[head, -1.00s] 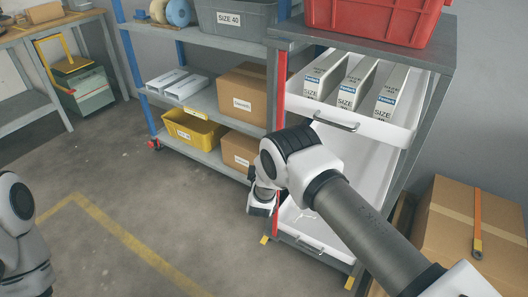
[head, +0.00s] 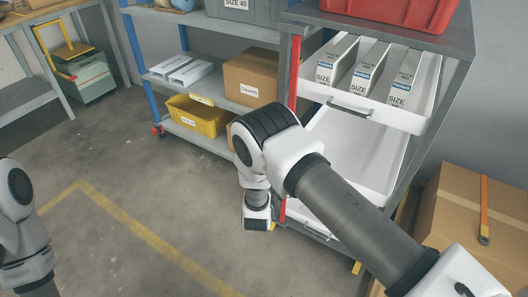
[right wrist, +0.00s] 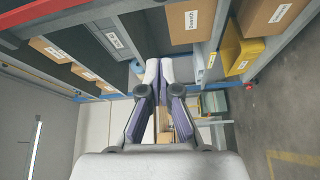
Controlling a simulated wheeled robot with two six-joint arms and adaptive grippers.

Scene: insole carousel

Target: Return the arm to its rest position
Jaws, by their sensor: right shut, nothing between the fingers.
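My right arm reaches in from the lower right of the head view, its wrist links in front of the drawer rack; its gripper is hidden there. In the right wrist view my right gripper (right wrist: 164,76) is shut and empty, with its two pale fingertips together and nothing touching them. At the left edge of the head view only links of my left arm show; its gripper is out of sight.
An open white drawer (head: 418,119) holding insole boxes (head: 370,68) juts from the rack under a red crate (head: 395,12). Blue-post shelves hold a yellow bin (head: 203,125) and a cardboard box (head: 252,80). A large carton (head: 455,222) stands right. The floor at left is clear.

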